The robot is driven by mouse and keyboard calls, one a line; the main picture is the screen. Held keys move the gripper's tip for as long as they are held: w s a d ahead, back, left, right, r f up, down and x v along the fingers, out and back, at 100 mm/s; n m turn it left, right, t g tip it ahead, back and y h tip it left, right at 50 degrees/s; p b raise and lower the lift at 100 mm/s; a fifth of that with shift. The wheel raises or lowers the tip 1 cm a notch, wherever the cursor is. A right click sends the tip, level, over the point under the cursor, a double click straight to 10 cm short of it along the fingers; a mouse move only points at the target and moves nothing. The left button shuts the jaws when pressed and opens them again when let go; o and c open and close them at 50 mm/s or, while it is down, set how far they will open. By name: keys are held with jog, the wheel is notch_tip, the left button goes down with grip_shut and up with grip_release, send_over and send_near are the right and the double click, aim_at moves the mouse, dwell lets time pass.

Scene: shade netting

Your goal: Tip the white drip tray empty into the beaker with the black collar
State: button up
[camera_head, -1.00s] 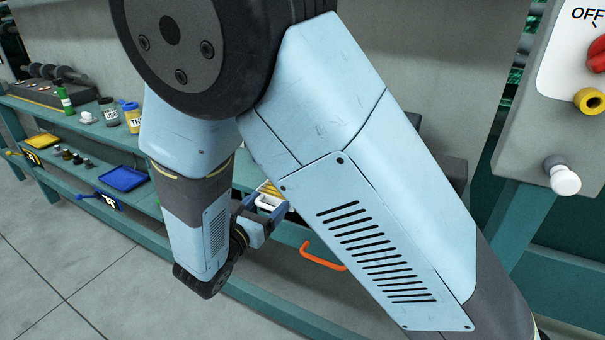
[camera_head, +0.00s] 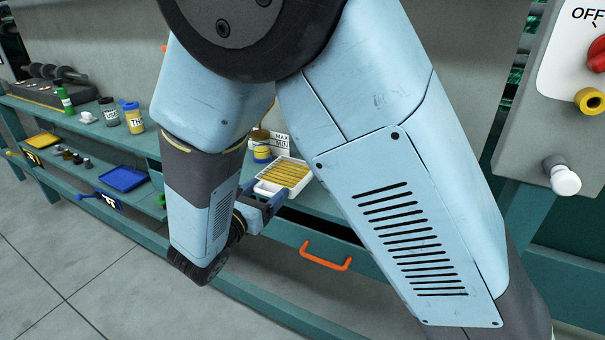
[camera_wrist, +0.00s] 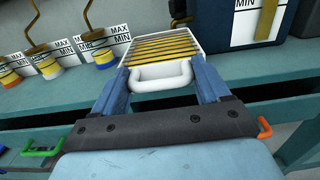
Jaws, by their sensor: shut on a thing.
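The white drip tray (camera_head: 296,190) shows yellow strips or slats across its inside and looks roughly level, raised by the shelf front. In the wrist view its white front handle (camera_wrist: 160,86) lies between my two blue fingers. My gripper (camera_head: 262,204) is shut on the tray; it also fills the lower wrist view (camera_wrist: 160,76). Beyond the tray stand vessels with MAX and MIN cards: a jar with a blue and yellow band (camera_wrist: 103,57) and others to its left. I cannot make out which has a black collar. Whether anything loose lies in the tray is unclear.
A large blue container (camera_wrist: 262,30) with a MIN card stands right of the tray in the wrist view. An orange drawer handle (camera_head: 325,258) juts from the bench front. A blue tray (camera_head: 122,179) lies on the lower shelf to the left. Open floor lies at lower left.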

jog(key=shift+r, duration=1.05)
